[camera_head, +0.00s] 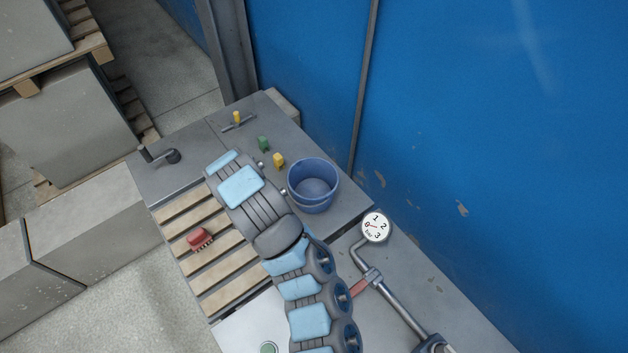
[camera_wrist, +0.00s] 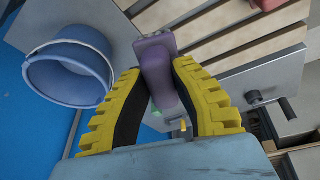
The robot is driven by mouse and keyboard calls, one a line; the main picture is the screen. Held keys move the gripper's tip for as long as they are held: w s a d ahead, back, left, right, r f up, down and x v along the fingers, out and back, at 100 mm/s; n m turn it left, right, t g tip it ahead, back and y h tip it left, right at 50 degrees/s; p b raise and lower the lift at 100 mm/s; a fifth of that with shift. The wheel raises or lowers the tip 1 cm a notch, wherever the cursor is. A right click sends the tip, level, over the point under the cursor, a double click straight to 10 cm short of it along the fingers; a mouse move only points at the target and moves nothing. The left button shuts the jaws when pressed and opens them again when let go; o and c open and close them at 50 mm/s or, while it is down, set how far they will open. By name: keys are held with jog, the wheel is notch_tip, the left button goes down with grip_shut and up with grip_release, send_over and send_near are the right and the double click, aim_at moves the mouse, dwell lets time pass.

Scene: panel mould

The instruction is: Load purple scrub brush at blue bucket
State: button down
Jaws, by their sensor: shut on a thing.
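In the wrist view, the yellow, ridged fingers of my gripper (camera_wrist: 157,82) are closed on the purple scrub brush (camera_wrist: 158,62). The brush points away from the wrist, and its lower end is partly hidden between the fingers. The blue bucket (camera_wrist: 68,76) is to the left of the fingers, apart from the brush, with its open mouth in sight. In the head view, the bucket (camera_head: 313,186) stands upright on the grey bench, right of my arm. My arm hides the brush there, and I cannot make out the fingers.
Wooden slats (camera_head: 228,268) lie left of my arm with a red brush (camera_head: 200,238) on them. Small green (camera_head: 263,143) and yellow (camera_head: 279,160) pieces are behind the bucket. A crank (camera_head: 160,156) is at the far left; a dial gauge (camera_head: 376,226) stands right of the bucket.

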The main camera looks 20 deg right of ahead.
jog(key=shift+r+p, duration=1.45)
jog(key=shift+p, duration=0.05)
jog(key=shift+r, duration=0.1)
dwell(1.1)
notch_tip(320, 180, up, 4)
jog(key=p, duration=0.4)
dwell(0.9)
jog(key=shift+s+d+r+p, duration=0.1)
jog(key=shift+s+r+p, duration=0.15)
jog(key=shift+p, duration=0.3)
jog(key=s+r+p, duration=0.4)
jog(key=s+p, duration=0.3)
jog(key=s, duration=0.3)
jog(key=shift+r+p, duration=0.35)
jog(key=shift+r, duration=0.05)
